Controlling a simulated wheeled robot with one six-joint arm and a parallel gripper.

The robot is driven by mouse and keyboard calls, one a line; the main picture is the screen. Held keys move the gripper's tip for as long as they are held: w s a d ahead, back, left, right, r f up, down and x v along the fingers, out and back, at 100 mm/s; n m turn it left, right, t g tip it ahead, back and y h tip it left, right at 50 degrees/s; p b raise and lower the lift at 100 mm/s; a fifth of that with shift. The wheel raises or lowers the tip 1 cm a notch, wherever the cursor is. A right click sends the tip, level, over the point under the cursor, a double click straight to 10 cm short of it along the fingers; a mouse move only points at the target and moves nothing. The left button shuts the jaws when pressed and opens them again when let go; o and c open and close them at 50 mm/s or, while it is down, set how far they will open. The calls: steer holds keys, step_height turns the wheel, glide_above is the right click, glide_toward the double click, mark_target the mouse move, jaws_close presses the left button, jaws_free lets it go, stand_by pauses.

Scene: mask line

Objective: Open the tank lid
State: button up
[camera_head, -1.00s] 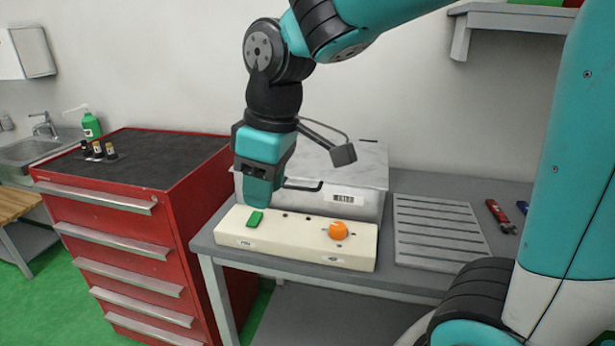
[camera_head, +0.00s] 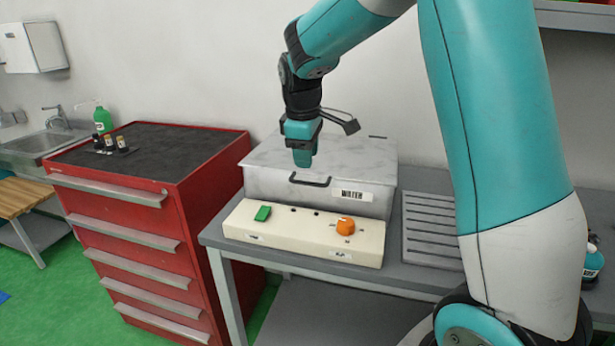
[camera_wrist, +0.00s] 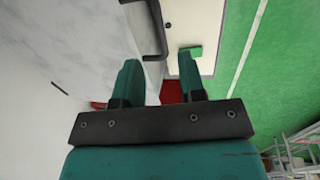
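The tank (camera_head: 272,186) is a grey metal box with a marbled grey lid (camera_head: 358,155), which lies closed on it. A black bar handle (camera_head: 310,182) is at its front, left of a "WATER" label (camera_head: 352,195). My gripper (camera_head: 303,160) points down over the lid's front part, just above the handle in the picture; I see no contact. In the wrist view my gripper (camera_wrist: 159,65) has its two teal fingers apart with nothing between them. The handle (camera_wrist: 154,42) shows there beyond the fingertips.
A cream panel (camera_head: 295,240) with a green button (camera_head: 263,213) and an orange knob (camera_head: 345,226) stands in front of the tank on a grey table. A slotted grey tray (camera_head: 430,235) lies to the right. A red drawer cabinet (camera_head: 205,190) stands left.

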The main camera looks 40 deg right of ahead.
mark_target(308, 182)
steer(key=f, duration=0.4)
steer(key=d+f, duration=0.1)
steer(key=f, duration=0.1)
steer(key=shift+w+f, duration=0.2)
steer(key=shift+w, duration=0.1)
steer(key=shift+c, duration=0.2)
jaws_close()
